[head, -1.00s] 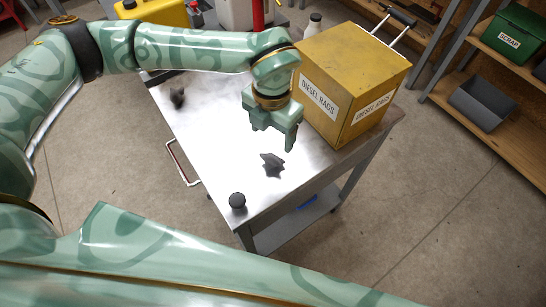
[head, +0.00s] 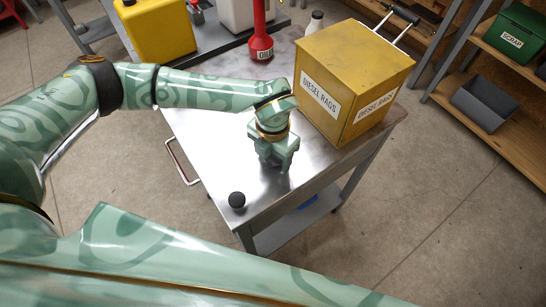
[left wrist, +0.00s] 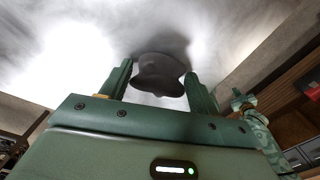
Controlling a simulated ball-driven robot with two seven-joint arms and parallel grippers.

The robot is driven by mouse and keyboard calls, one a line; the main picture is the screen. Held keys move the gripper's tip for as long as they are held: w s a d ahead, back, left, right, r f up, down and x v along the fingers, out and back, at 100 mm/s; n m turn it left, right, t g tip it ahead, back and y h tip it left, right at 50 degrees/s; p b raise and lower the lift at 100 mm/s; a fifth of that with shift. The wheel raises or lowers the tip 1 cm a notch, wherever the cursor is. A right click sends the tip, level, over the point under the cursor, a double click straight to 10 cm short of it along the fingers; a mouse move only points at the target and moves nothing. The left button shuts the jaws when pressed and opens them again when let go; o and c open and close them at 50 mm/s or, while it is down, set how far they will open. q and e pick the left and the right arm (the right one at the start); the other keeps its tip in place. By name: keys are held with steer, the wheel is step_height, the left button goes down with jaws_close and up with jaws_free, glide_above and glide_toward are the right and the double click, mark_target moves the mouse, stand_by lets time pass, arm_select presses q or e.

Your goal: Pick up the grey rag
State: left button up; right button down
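The grey rag (left wrist: 160,75) is a small dark crumpled lump on the shiny metal table top (head: 225,150). It shows in the left wrist view between my gripper's two fingers, with a gap at the left finger. In the head view it is hidden behind my left gripper (head: 276,168), which points down at the table with its fingers spread around the rag. I cannot tell whether the right finger touches it.
A yellow box labelled DIESEL RAGS (head: 345,85) stands close to the right of my left gripper. A black round knob (head: 237,200) is at the near table corner. A red oil can (head: 261,35) and a yellow canister (head: 160,30) stand at the back.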

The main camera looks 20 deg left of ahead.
arm_select(q)
steer(key=c, duration=0.7)
steer(key=shift+r, duration=0.6)
steer(key=s+d+r, duration=0.1)
steer(key=d+r, duration=0.3)
steer(key=s+d+r, duration=0.1)
steer(key=d+r, duration=0.3)
steer(key=d, duration=0.1)
steer(key=s+d+r, duration=0.1)
steer(key=d+r, duration=0.3)
steer(key=shift+d, duration=0.35)
